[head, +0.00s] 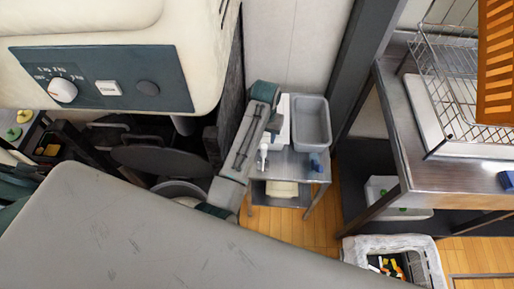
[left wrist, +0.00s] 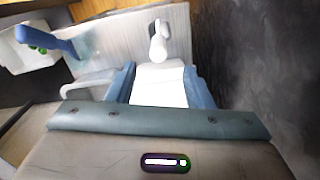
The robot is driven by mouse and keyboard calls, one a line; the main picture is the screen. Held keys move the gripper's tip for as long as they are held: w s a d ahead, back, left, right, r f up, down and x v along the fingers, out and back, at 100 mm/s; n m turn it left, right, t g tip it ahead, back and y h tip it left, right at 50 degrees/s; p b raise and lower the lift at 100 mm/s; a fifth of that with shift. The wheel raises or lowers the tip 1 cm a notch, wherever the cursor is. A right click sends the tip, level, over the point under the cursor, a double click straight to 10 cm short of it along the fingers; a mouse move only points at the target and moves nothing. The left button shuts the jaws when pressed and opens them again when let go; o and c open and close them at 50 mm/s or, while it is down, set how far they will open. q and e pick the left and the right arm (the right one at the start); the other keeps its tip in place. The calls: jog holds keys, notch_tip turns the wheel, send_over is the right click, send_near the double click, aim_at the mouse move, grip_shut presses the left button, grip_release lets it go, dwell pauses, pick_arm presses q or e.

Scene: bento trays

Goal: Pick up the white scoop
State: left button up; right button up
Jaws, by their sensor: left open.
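My left gripper (head: 274,120) is over the table's left side. Its two blue fingers (left wrist: 161,88) are open and apart in the left wrist view. My right gripper is not in view.
A grey bin (head: 313,124) stands right of the scoop. A blue item (head: 317,161) lies at the table's right front, also in the left wrist view (left wrist: 48,40). A large machine (head: 100,75) is close on the left. A metal bench (head: 440,180) with a wire rack stands right.

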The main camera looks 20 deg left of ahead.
aim_at(264, 146)
pick_arm(q)
jog(key=shift+f, duration=0.35)
jog(key=f, duration=0.2)
jog(key=s+f, duration=0.1)
jog(key=shift+d+p, duration=0.4)
jog(key=shift+w+a+f, duration=0.1)
jog(key=shift+f, duration=0.25)
jog(key=shift+w+a+f, duration=0.1)
jog(key=shift+w+f, duration=0.05)
jog(key=shift+f, duration=0.15)
jog(key=f, duration=0.1)
jog(key=f+p, duration=0.1)
jog(key=f, duration=0.1)
jog(key=shift+w+f+p, duration=0.3)
jog(key=shift+w, duration=0.05)
jog(key=shift+a+f, duration=0.1)
jog(key=shift+f, duration=0.55)
jog(key=shift+c, duration=0.4)
grip_shut()
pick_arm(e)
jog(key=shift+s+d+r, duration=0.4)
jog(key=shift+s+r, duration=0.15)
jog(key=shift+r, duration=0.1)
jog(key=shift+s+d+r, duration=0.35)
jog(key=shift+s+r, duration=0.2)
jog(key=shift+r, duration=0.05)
